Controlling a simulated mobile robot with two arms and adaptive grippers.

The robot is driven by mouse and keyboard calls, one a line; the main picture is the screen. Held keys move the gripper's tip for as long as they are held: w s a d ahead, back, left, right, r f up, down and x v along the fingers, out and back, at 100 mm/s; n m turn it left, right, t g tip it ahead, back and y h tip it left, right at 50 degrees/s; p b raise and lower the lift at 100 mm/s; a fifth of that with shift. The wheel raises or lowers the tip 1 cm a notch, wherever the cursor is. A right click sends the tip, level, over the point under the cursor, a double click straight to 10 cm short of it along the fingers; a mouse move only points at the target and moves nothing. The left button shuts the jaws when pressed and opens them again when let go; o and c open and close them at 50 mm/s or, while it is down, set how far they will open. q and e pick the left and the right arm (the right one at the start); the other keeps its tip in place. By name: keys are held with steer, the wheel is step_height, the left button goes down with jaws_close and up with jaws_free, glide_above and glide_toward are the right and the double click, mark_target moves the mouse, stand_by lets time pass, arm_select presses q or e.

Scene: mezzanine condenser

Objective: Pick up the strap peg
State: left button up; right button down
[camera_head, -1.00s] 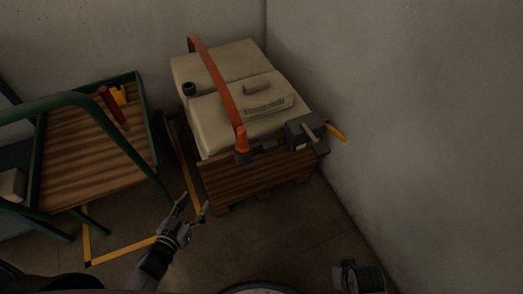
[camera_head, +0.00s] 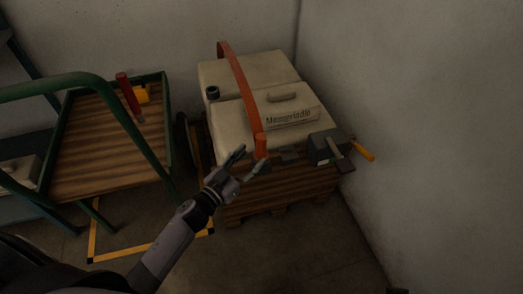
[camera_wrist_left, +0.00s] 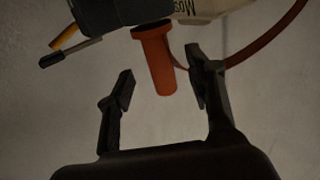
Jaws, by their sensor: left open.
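The strap peg (camera_head: 262,145) is an orange, roughly cylindrical piece. It is at the front lower end of the orange strap (camera_head: 236,75), which arches over a pale block-shaped case (camera_head: 230,115). My left gripper (camera_head: 252,158) is open at the front of the case, close to the peg. In the left wrist view the peg (camera_wrist_left: 157,62) shows between and beyond the two open fingertips (camera_wrist_left: 160,84), with its free end pointing towards the gripper. No contact with the fingers is visible. My right gripper is not in view.
A grey ratchet-like box (camera_head: 325,148) with a yellow handle (camera_head: 364,149) sits right of the peg. The case stands on a wooden pallet (camera_head: 275,195) near the wall. A green-framed cart (camera_head: 90,160) on the left carries a red-handled tool (camera_head: 124,88) and a yellow item (camera_head: 148,93).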

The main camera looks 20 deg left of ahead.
mark_target(258, 151)
arm_select(q)
steer(key=shift+b+x, duration=0.55)
steer(key=shift+x, duration=2.5)
steer(key=shift+d, duration=0.1)
steer(key=shift+c, duration=0.3)
jaws_close()
